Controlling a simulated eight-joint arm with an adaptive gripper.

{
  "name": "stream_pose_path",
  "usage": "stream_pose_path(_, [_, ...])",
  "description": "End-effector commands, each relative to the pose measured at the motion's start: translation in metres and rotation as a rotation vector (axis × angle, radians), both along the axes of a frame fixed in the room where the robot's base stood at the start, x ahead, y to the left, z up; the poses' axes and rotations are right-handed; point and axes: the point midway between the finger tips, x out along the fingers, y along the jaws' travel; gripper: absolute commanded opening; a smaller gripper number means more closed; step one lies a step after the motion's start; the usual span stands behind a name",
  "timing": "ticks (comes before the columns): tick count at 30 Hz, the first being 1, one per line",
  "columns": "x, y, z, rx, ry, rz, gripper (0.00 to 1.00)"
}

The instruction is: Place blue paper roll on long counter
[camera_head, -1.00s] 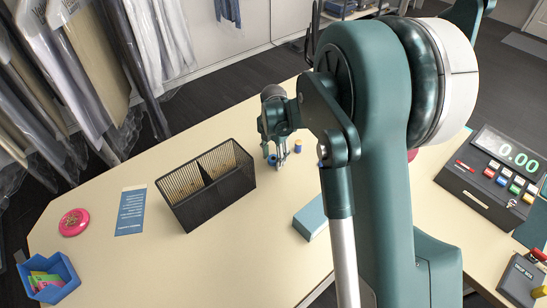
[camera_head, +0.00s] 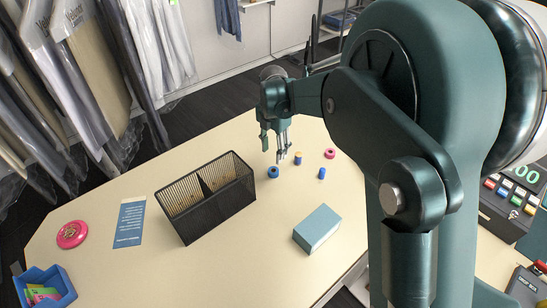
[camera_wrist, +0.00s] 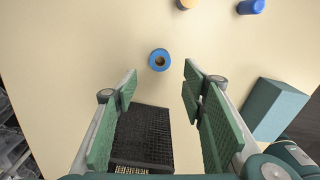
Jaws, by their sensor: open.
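The blue paper roll (camera_head: 273,172) stands on the long counter (camera_head: 115,192), right of the black mesh organizer. In the wrist view the blue roll (camera_wrist: 159,60) shows its round end with a brown core, ahead of the fingertips and between their lines. My gripper (camera_head: 273,143) is above the counter, just behind and above the roll in the head view. In the wrist view my gripper (camera_wrist: 160,80) has its green-padded fingers spread wide with nothing between them. It does not touch the roll.
A black mesh organizer (camera_head: 205,196) stands left of the roll. A blue card (camera_head: 130,222), pink disc (camera_head: 72,234) and blue bin (camera_head: 45,287) lie left.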

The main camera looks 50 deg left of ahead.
Motion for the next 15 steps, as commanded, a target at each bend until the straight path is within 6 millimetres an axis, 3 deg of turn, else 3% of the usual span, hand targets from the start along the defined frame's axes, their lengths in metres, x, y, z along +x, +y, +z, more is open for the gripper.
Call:
stream_pose_path(6, [-0.0002,-0.0004,0.0106,0.0,0.0,0.0,0.42])
stream_pose_path(15, [-0.0001,-0.0003,0.0114,0.0,0.0,0.0,0.42])
